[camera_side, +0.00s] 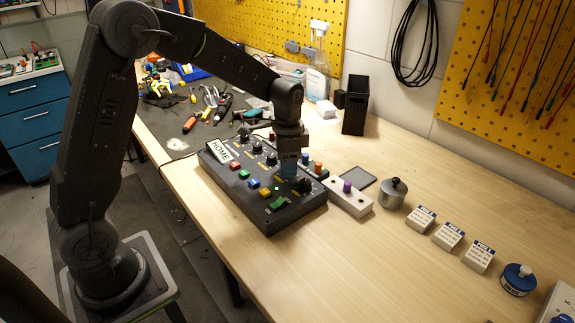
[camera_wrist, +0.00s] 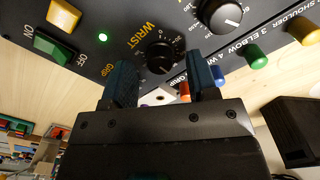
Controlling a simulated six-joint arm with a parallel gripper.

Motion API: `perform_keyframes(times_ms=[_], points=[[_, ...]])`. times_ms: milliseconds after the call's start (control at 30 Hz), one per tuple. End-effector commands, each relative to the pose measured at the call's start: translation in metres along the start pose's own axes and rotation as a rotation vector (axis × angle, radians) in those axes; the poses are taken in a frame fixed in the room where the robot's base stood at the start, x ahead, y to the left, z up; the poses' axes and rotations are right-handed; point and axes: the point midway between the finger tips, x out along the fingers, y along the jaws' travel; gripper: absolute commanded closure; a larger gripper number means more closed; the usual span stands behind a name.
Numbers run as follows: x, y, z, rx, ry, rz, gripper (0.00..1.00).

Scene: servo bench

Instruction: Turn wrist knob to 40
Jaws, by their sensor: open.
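The control panel (camera_side: 262,205) is a dark box on the bench, with several knobs and coloured buttons on its sloped top. The wrist knob (camera_wrist: 160,57) is black and round with a dial around it, below the yellow WRIST label in the wrist view. The number it points to is too small to read. My gripper (camera_wrist: 160,80) is open, its two blue-grey fingers on either side of the knob's lower part in that view; I cannot tell whether they touch it.
A green ON/OFF switch (camera_wrist: 53,45) and a lit green light (camera_wrist: 103,37) are near the knob. Another knob (camera_wrist: 222,14) and coloured pegs are beside it. A white box with a purple knob (camera_side: 349,197) and a metal pot (camera_side: 392,194) stand right of the panel.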

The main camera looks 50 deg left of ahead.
Motion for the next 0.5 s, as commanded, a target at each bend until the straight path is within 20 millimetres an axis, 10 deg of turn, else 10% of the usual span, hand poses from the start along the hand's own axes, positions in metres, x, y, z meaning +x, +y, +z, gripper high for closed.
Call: perform_keyframes(times_ms=[500], points=[[0.0115, 0.0002, 0.0002, 0.0, 0.0, 0.0, 0.53]])
